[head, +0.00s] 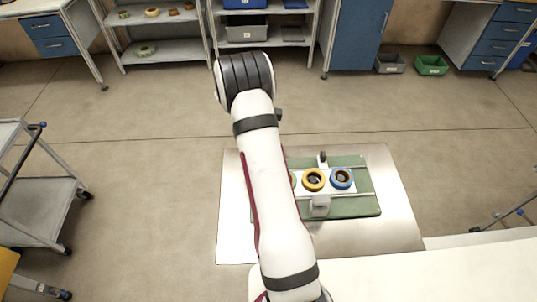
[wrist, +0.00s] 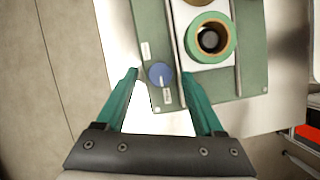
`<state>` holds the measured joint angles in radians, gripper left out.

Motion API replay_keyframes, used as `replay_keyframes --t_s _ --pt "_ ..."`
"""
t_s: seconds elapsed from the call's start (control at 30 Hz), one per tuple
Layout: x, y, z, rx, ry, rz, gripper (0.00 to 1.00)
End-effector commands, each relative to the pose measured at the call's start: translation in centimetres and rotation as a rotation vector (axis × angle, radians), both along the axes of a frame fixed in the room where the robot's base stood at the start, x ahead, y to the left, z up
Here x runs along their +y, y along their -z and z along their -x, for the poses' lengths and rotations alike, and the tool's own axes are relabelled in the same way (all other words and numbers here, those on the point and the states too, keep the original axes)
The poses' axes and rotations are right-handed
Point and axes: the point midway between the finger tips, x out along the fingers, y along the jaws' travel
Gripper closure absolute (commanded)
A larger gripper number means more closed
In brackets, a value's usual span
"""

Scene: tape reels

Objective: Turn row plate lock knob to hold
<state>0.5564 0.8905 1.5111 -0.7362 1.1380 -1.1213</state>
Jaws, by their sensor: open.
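The blue round lock knob (wrist: 160,72) sits on the green board (wrist: 148,22) in the wrist view, near the board's edge. A white pointer mark on it points roughly down in the picture. Two small white labels lie by it, one at upper left (wrist: 145,50) and one below (wrist: 168,96); I cannot read them. My gripper (wrist: 160,79) is open, its two teal fingers reaching to either side of the knob in the picture. Whether they touch it or are still above it I cannot tell. In the head view my arm hides the knob and gripper.
The white row plate (head: 327,187) carries tape reels: yellow (head: 313,172), blue (head: 349,179), and a green one (wrist: 222,57) close to the knob. A thin rail (wrist: 176,40) runs between knob and plate. A grey block (head: 320,206) and dark knob (head: 322,156) stand beside the plate.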

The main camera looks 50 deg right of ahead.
Motion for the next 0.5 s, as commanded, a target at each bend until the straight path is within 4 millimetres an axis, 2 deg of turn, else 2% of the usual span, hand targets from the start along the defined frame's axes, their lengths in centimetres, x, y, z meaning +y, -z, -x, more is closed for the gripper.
replay_keyframes --t_s 0.13,0.4,0.5 --pt "-0.17 0.88 0.35 0.000 0.000 -0.001 0.30" --pt "-0.21 0.98 0.36 0.000 0.000 0.000 0.30" --pt "-0.20 0.98 0.35 0.000 0.000 0.000 0.48"
